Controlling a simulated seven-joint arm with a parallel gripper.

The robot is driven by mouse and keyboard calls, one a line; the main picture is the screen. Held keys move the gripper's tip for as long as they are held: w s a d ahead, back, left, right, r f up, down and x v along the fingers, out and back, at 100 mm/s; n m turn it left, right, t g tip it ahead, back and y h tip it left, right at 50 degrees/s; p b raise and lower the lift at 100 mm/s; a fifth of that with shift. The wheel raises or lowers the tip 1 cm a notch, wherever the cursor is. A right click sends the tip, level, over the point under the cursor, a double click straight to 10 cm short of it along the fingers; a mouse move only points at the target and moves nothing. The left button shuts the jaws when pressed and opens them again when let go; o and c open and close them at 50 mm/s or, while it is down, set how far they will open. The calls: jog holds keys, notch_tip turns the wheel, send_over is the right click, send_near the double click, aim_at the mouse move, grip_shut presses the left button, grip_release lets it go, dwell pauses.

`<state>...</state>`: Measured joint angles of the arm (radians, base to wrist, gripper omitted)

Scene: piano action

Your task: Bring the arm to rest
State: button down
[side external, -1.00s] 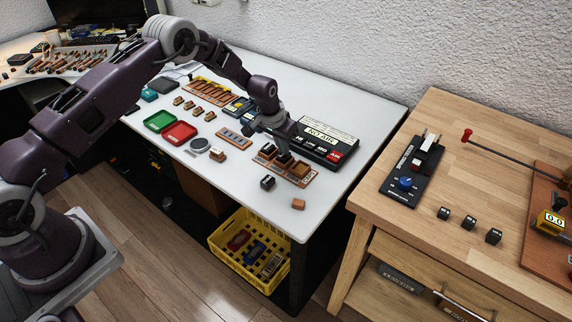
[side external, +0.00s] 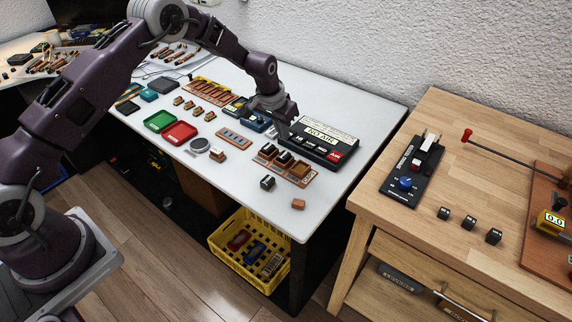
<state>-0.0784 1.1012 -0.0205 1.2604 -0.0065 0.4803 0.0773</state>
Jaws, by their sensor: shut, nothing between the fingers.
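My gripper (side external: 279,131) hangs from my arm above the white table, near the left end of the black device labelled "NO AIR" (side external: 322,138). It points down and looks shut and empty. The brown tray with square pockets (side external: 300,172) lies in front of it, with dark blocks (side external: 283,158) in some pockets. The gripper is apart from that tray. Whether the fingertips touch anything below is too small to tell.
On the white table (side external: 340,185) are a green tray (side external: 159,121), a red tray (side external: 180,133), a grey slotted strip (side external: 233,138), a dark block (side external: 267,182) and a brown block (side external: 298,203). A yellow crate (side external: 243,251) is below. A wooden bench (side external: 470,120) stands to the right.

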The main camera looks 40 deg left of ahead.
jog(key=shift+r, duration=0.6)
jog(key=s+d+r, duration=0.1)
jog(key=s+r, duration=0.4)
jog(key=r, duration=0.4)
jog(key=s+r+t, duration=0.1)
jog(key=s+r, duration=0.5)
jog(key=r, duration=0.2)
jog(key=s+d+r, duration=0.1)
jog(key=s+r, duration=0.4)
jog(key=r, duration=0.4)
jog(key=s+d+r+t, duration=0.1)
jog(key=s, duration=2.6)
jog(key=shift+d+r, duration=0.2)
jog(key=shift+r, duration=0.15)
